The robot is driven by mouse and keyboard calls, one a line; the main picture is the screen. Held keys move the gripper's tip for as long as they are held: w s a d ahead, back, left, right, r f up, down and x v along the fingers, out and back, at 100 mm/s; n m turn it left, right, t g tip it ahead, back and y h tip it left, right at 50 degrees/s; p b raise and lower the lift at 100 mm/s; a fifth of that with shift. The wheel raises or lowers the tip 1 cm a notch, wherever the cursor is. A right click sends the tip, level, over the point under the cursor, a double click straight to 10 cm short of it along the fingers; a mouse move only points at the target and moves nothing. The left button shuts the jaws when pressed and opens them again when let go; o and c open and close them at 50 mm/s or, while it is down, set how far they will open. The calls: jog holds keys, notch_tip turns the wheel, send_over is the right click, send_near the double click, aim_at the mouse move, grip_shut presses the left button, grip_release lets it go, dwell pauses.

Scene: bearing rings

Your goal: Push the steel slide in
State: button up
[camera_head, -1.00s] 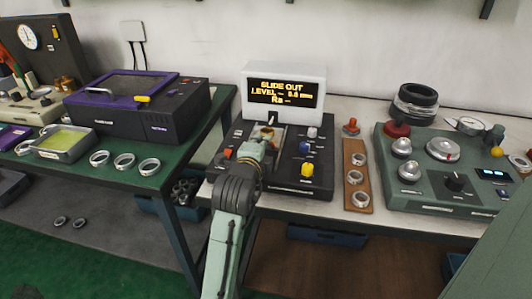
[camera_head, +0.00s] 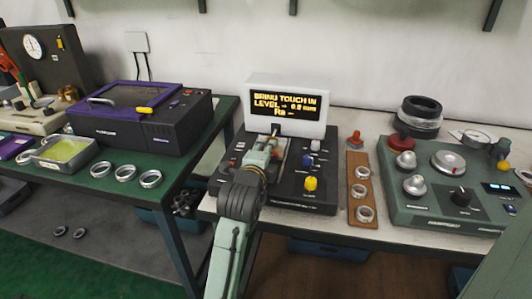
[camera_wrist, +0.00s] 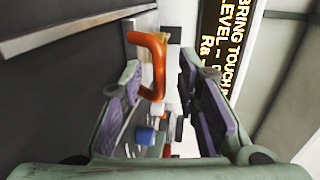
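The dark tester (camera_head: 310,198) stands on the white bench, with its display (camera_head: 283,104) behind it reading "BRING TOUCH IN", "LEVEL" and "Ra". My gripper (camera_head: 265,150) is over the tester's left half, in front of the display, and covers much of the slide area. A pale strip of the slide (camera_head: 281,146) seems to show beside it. In the wrist view my gripper (camera_wrist: 160,72) has its purple-padded fingers apart. An orange handle (camera_wrist: 158,60) shows between or just beyond the fingertips; contact cannot be told. The display also shows there (camera_wrist: 222,45).
Blue (camera_head: 307,160) and yellow (camera_head: 311,184) knobs stand right of my gripper. A wooden ring rack (camera_head: 352,211) and a green instrument (camera_head: 430,212) are further right. A purple-lidded machine (camera_head: 137,118) is on the left bench, with several rings in front.

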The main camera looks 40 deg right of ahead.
jog(key=v, duration=0.7)
jog(key=shift+s+a, duration=0.15)
jog(key=shift+s, duration=0.05)
dwell(1.3)
